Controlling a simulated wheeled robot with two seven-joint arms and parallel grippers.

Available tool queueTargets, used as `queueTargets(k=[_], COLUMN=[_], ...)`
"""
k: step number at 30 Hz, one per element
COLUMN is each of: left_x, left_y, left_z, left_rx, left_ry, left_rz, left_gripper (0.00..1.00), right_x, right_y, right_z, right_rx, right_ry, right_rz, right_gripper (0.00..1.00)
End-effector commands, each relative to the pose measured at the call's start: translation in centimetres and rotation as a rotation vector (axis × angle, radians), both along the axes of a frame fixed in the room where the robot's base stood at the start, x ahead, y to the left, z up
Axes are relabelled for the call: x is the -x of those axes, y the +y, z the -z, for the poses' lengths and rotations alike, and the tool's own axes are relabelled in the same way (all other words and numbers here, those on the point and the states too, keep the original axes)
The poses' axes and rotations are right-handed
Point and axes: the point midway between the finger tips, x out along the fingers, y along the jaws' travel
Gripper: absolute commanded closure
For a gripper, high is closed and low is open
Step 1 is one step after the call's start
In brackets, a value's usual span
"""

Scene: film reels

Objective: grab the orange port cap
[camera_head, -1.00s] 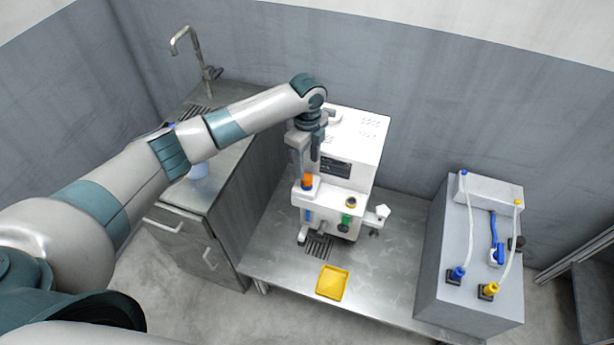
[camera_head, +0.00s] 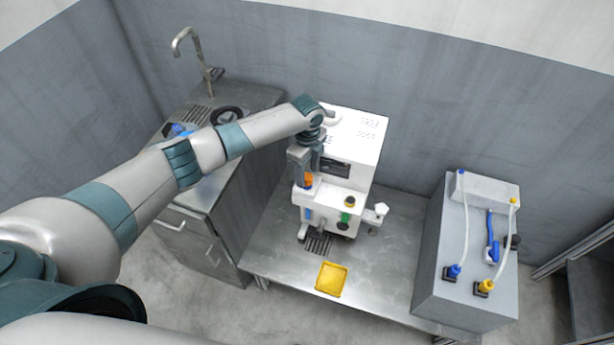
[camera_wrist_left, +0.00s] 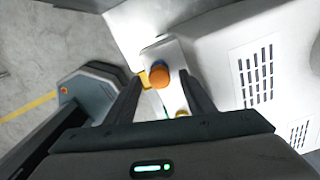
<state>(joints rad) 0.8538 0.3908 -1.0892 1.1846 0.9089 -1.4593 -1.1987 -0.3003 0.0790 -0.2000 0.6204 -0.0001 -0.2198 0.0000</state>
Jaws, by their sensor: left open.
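The orange port cap (camera_head: 308,180) sits on top of a small ledge on the left front of the white machine (camera_head: 357,143). In the left wrist view the orange cap (camera_wrist_left: 159,75) shows as a round knob between and beyond the two fingertips. My left gripper (camera_head: 303,172) points down over the cap, with its fingers open around or just above it. In the left wrist view its fingers (camera_wrist_left: 160,82) are spread with a gap on both sides of the cap. I cannot tell how deep the fingertips reach. My right gripper is not in view.
A yellow tray (camera_head: 332,280) lies on the metal table (camera_head: 385,280) in front of the machine. A yellow-topped port (camera_head: 350,202) and green part (camera_head: 346,217) are right of the cap. A grey box (camera_head: 468,270) with hoses stands right; a sink counter is left.

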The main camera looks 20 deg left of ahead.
Motion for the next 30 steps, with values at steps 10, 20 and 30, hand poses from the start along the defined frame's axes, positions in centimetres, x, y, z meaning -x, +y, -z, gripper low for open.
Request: queueTargets(k=[10,20,30], left_x=[0.05,0.04,0.03], left_y=[0.05,0.04,0.05], left_z=[1.33,1.28,1.26], left_rx=[0.000,0.000,0.000], left_ry=[0.001,0.000,0.000], left_rz=[-0.001,0.000,0.000], left_gripper=[0.51,0.56,0.95], right_x=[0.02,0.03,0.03], right_y=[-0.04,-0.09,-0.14], right_z=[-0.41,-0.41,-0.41], right_rx=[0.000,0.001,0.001], right_ry=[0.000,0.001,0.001], right_rz=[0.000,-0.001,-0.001], right_gripper=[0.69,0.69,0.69])
